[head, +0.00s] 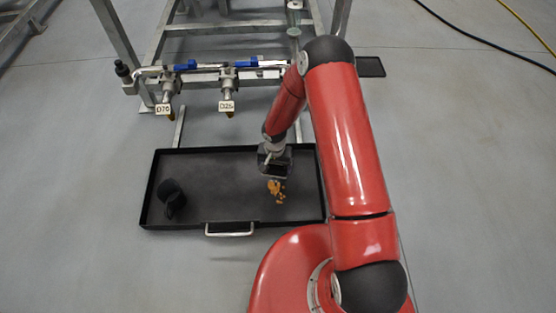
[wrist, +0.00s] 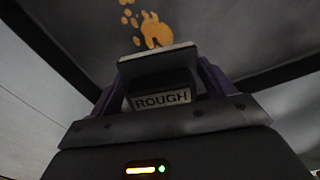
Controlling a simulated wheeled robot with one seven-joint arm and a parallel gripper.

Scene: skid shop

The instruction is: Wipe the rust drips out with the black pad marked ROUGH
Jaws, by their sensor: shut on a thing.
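My gripper (wrist: 163,82) is shut on the black pad (wrist: 155,62), whose label reads ROUGH in the wrist view. In the head view the pad (head: 277,170) is at the end of my arm, over the right part of the black tray (head: 235,151). The orange rust drips (head: 276,190) lie on the tray floor just in front of the pad. They also show in the wrist view (wrist: 155,30), beyond the pad's pale edge. I cannot tell whether the pad touches the tray floor.
A black cup-like object (head: 171,197) is at the tray's left end. A silver handle (head: 229,231) is on the tray's near side. Valves with tags D70 (head: 163,109) and another tag (head: 227,106) hang from the metal frame behind the tray. Open floor lies to the left.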

